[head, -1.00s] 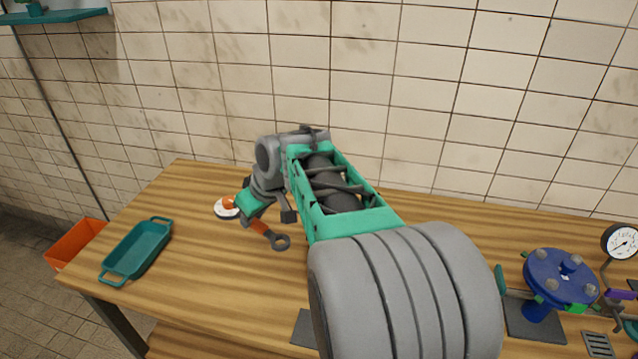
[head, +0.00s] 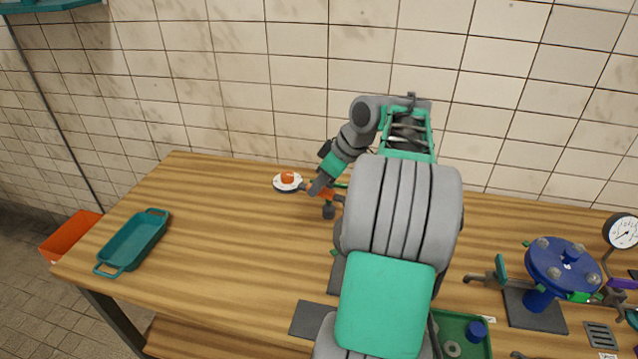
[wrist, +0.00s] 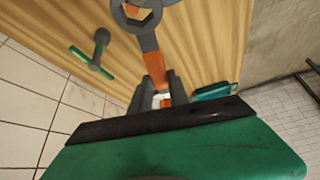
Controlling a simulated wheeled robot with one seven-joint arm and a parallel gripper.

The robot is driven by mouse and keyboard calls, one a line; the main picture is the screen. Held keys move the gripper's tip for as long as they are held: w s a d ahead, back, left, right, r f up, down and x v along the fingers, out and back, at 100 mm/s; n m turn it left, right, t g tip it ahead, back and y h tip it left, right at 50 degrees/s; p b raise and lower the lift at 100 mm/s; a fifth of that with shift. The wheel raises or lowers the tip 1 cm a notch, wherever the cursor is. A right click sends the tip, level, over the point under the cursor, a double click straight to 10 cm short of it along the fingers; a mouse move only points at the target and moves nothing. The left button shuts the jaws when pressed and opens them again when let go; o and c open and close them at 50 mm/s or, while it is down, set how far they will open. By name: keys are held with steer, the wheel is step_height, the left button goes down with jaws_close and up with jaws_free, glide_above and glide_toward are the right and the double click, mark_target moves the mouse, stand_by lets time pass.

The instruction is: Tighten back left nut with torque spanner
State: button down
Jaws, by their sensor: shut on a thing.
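My gripper (head: 318,188) is shut on the orange handle of the torque spanner (head: 324,193), above the back of the bench. In the wrist view, the spanner (wrist: 153,68) points away from the fingers, its grey ring end at the top edge. A white disc with an orange centre (head: 287,180) lines up with the handle and appears to be its other end. The blue flange (head: 562,272) stands far right of my gripper, with several grey nuts on top. Its back left nut (head: 542,243) is visible and clear of the spanner.
A T-handled tool with a green bar (wrist: 90,62) is near the spanner. A teal tray (head: 132,243) sits at left, and a green tray (head: 462,325) holds parts at front. A pressure gauge (head: 622,231) stands beside the flange. The tiled wall is close behind the bench.

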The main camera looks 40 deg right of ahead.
steer(key=shift+f+b, duration=0.65)
steer(key=shift+f, duration=0.25)
steer(key=shift+f, duration=0.1)
steer(key=shift+s+f+b, duration=0.1)
steer(key=shift+f+b, duration=0.85)
steer(key=shift+f, duration=0.15)
steer(key=shift+f, duration=0.1)
steer(key=d+m+h+b, duration=0.5)
steer(key=d+m+b, duration=0.1)
steer(key=m, duration=0.4)
steer(key=shift+d, duration=0.65)
